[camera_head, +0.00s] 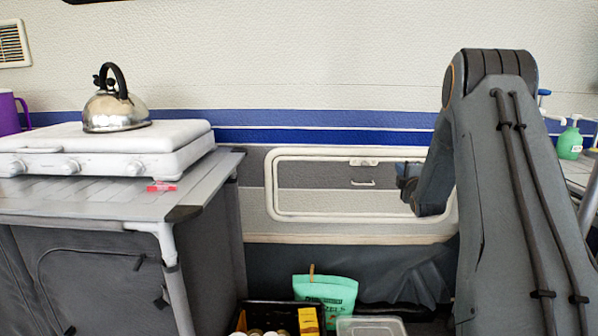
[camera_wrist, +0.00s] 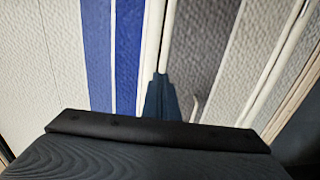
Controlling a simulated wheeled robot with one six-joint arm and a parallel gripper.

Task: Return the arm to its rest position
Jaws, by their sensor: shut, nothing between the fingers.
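My arm rises at the right of the head view and bends over at the top. Its lower end hangs in front of the right part of the wall hatch (camera_head: 300,215). My gripper (camera_head: 405,178) shows there as a small dark shape, partly hidden by my own arm. In the wrist view my gripper (camera_wrist: 161,82) has its dark blue fingers together, with nothing between them. The striped wall (camera_wrist: 100,50) and the hatch frame fill the view behind the fingers. I cannot tell the exact gap between the fingertips and the wall.
A grey camp table (camera_head: 190,195) at left carries a white stove (camera_head: 110,145) with a metal kettle (camera_head: 117,110), and a red item (camera_head: 161,187). A purple mug (camera_head: 8,112) stands far left. A green bag (camera_head: 326,292) is below. A green bottle (camera_head: 569,144) stands far right.

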